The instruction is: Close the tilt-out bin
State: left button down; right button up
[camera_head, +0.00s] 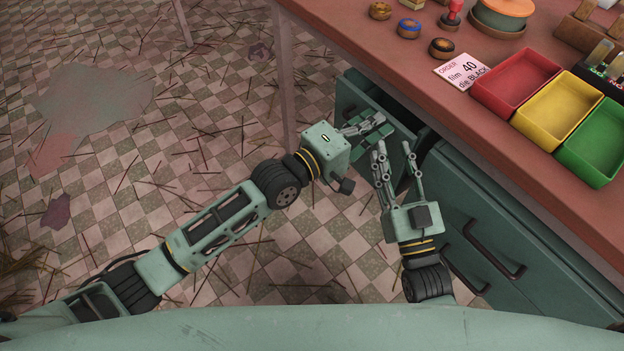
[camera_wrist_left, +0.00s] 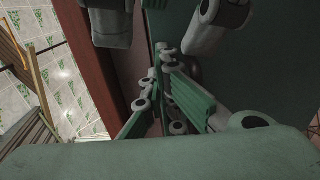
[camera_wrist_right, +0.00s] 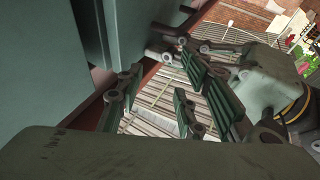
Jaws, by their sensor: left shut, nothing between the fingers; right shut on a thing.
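The tilt-out bin (camera_head: 402,136) is a dark green panel leaning out from the cabinet under the table, with a dark gap behind it. My left gripper (camera_head: 378,122) is shut and empty, close to the panel's outer face; I cannot tell whether it touches. My right gripper (camera_head: 394,150) is at the near edge of the panel, with its fingers on either side of it. In the right wrist view the left gripper (camera_wrist_right: 190,50) shows close beside the right fingers (camera_wrist_right: 155,100). What the right fingers press on is largely hidden there.
The green cabinet (camera_head: 530,225) has black bar handles (camera_head: 492,250). On the brown tabletop are a red tray (camera_head: 515,82), a yellow tray (camera_head: 557,110), a green tray (camera_head: 597,146) and an order card (camera_head: 462,70).

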pick_arm(q)
jog(key=shift+w+d+f+y+p, duration=0.15)
jog(key=shift+w+d+y+p, duration=0.15)
jog(key=shift+w+d+p, duration=0.1)
pick_arm(e)
jog(key=s+d+f+g+h, duration=0.1)
jog(key=s+f+g, duration=0.5)
jog(key=f, duration=0.5)
jog(key=s+d+f+g+h, duration=0.1)
jog(key=s+f+g, duration=0.5)
jog(key=f, duration=0.6)
jog(key=s+d+f+g+h, duration=0.1)
jog(key=s+f+g, duration=0.5)
jog(key=f, duration=0.6)
jog(key=shift+d+f+g+h, duration=0.2)
jog(key=shift+d+g+h, duration=0.15)
jog(key=shift+h, duration=0.15)
pick_arm(q)
jog(key=shift+a, duration=0.1)
pick_arm(e)
jog(key=shift+a, duration=0.1)
